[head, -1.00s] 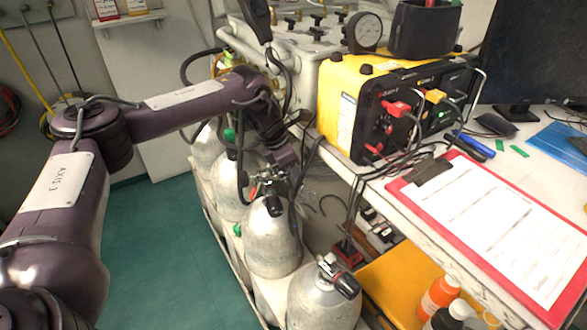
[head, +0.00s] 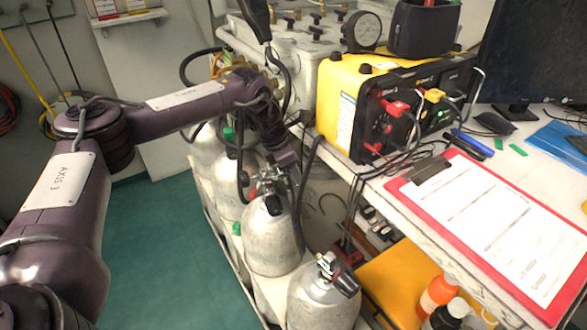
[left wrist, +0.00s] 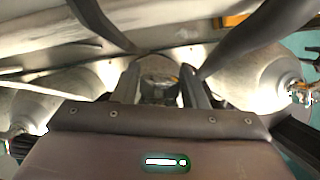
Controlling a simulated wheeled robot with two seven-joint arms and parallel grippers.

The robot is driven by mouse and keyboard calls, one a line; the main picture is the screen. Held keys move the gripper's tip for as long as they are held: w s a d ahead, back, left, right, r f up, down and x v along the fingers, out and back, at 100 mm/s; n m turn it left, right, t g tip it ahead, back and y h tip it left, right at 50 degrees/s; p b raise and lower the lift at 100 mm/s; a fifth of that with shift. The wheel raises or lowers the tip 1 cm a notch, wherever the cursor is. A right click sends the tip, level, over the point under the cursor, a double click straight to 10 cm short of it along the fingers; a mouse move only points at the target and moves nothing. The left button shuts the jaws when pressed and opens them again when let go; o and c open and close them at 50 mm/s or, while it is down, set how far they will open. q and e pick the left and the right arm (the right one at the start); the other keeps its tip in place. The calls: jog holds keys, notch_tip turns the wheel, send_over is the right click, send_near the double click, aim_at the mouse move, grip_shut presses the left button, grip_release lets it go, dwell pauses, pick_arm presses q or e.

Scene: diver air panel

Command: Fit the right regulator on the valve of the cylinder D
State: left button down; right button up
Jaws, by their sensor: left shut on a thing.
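My left gripper (head: 270,176) reaches down over the second cylinder (head: 271,243) from the front, a grey metal one. It is shut on a small metal regulator (head: 264,186) with black hoses, at that cylinder's valve. The fingers and hoses cover much of the joint, so I cannot tell if the regulator is seated. In the left wrist view the fingers (left wrist: 160,88) close around a small metallic part between them. The front cylinder (head: 318,299) has its bare valve (head: 328,266) with a black knob showing. No letter D is readable. My right gripper is not in view.
More cylinders (head: 229,189) stand farther back in the row, one with a green cap. The bench at right carries a yellow box (head: 341,103) with cables and a red clipboard (head: 493,221). A black hose hangs close beside the gripper. Green floor lies open at left.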

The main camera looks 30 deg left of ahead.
pick_arm(q)
jog(key=shift+f, duration=0.15)
jog(key=shift+f, duration=0.65)
dwell(0.5)
jog(key=shift+f, duration=0.7)
dwell(0.3)
dwell(0.7)
jog(key=shift+f, duration=0.45)
dwell(0.5)
jog(key=c, duration=0.8)
grip_release()
jog(key=shift+f, duration=0.1)
